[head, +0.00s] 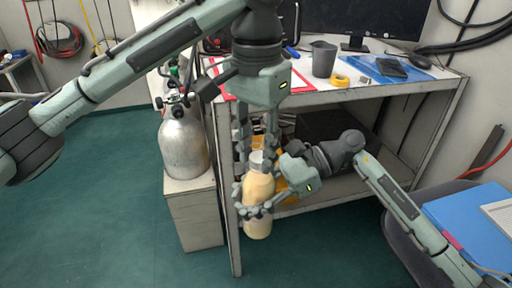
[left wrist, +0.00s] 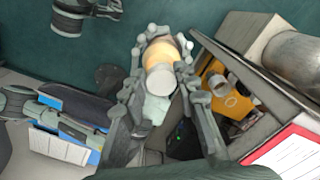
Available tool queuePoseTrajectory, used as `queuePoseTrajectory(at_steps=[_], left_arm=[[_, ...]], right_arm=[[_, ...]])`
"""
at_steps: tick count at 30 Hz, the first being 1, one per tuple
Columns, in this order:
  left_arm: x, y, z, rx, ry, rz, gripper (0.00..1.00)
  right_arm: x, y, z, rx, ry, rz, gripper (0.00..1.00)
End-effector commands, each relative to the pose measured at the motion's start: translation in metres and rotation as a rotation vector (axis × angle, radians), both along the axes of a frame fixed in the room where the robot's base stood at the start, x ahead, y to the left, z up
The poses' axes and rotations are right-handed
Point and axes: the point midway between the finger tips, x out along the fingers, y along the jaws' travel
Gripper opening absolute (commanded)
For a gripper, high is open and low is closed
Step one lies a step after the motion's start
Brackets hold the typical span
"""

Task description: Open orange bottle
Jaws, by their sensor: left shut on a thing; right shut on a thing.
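The orange bottle (head: 258,188), pale orange with a light grey-white cap (head: 257,158), is held upright in front of the workbench. My left gripper (head: 257,163) comes down from above, its fingers shut on the cap from both sides. My right gripper (head: 252,211) comes from the right and is shut around the bottle's body. In the left wrist view the bottle (left wrist: 161,50) is seen from above, its round cap (left wrist: 159,80) between the fingers. The cap looks seated on the bottle; the fingers partly hide the neck.
The workbench (head: 345,96) behind holds a dark cup (head: 323,59), yellow tape (head: 340,81) and a blue folder (head: 392,69). A metal gas cylinder (head: 183,143) stands on a box at left. An orange item sits behind the bottle. Green floor at left is clear.

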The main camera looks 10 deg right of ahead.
Motion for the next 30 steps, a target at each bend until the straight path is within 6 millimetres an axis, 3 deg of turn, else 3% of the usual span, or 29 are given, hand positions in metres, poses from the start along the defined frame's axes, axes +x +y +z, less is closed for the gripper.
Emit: queuePoseTrajectory(at_steps=[9,15,18,30], left_arm=[[-0.0029,-0.0016,0.0004,0.011,-0.003,0.792,0.0],[-0.0033,-0.0035,0.0003,0.015,-0.005,1.166,0.0],[-0.0034,-0.0039,0.0002,0.016,-0.006,1.252,0.0],[-0.0033,-0.0044,0.0003,0.013,-0.004,1.252,0.0]], right_arm=[[0.0006,-0.0014,0.0016,0.001,-0.005,0.0,0.0],[0.0014,-0.0022,0.0015,0.0,-0.005,-0.003,0.0],[0.0018,-0.0026,0.0015,0.0,-0.005,-0.004,0.0],[0.0026,-0.0031,0.0015,0.0,-0.003,-0.007,0.0]])
